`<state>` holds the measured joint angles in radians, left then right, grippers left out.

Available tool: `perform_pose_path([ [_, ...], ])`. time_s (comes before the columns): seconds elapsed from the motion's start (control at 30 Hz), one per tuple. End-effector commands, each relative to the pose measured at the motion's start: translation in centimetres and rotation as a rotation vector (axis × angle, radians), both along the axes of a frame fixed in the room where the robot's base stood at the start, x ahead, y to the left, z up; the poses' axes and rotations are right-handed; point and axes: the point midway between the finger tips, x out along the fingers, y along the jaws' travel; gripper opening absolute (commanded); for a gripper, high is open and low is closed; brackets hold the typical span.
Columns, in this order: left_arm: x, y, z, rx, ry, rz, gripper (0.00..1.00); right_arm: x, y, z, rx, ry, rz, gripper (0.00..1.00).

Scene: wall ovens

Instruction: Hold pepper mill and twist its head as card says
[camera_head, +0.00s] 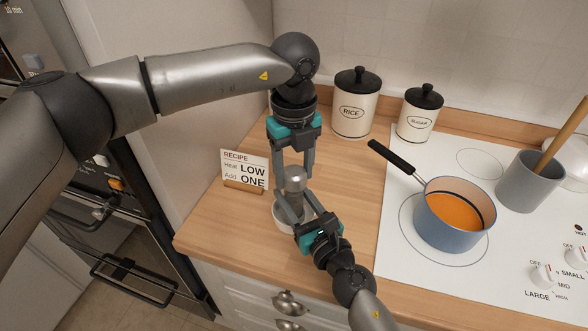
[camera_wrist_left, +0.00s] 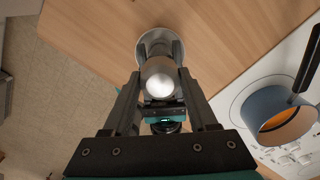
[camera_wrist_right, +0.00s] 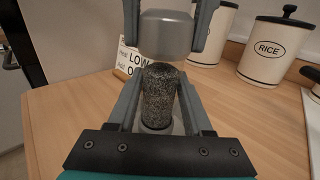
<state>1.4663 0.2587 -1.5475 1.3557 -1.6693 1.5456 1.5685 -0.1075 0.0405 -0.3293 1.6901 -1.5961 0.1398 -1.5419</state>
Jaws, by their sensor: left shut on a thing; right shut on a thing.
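The pepper mill (camera_head: 295,184) is upright, with a silver metal head (camera_wrist_right: 166,35) and a clear body full of dark pepper (camera_wrist_right: 158,98). My left gripper (camera_head: 293,178) comes from above and is shut on the head, which shows between its fingers in the left wrist view (camera_wrist_left: 160,79). My right gripper (camera_head: 294,206) comes from the front and is shut on the body. A pale round dish (camera_head: 280,222) is under the mill; whether they touch is unclear. The recipe card (camera_head: 245,168) reads Heat LOW, Add ONE. It stands left of the mill.
A blue pot (camera_head: 448,236) with orange liquid sits on the white cooktop (camera_head: 399,269), its black handle pointing toward the jars. RICE (camera_head: 352,117) and SUGAR (camera_head: 418,122) jars stand at the back. A grey utensil crock (camera_head: 527,184) is at right. Wooden counter is clear around the card.

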Motion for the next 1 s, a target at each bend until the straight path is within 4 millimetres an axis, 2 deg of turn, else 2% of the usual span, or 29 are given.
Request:
perform_pose_path([
  [0.03,0.00,-0.01,0.03,0.000,0.000,0.000,0.30,-0.01,-0.02,-0.06,0.000,0.001,0.000,0.00],
  [0.3,0.00,0.00,0.05,0.000,0.000,0.000,0.02,-0.01,-0.03,-0.06,0.000,0.001,-0.001,0.00],
  [0.67,-0.01,-0.02,0.06,0.000,0.001,-0.073,0.02,0.00,-0.04,-0.07,0.000,0.001,-0.001,0.00],
  [1.0,-0.03,-0.04,0.07,0.000,0.001,-0.337,0.02,0.00,-0.05,-0.08,-0.001,0.002,-0.001,0.00],
])
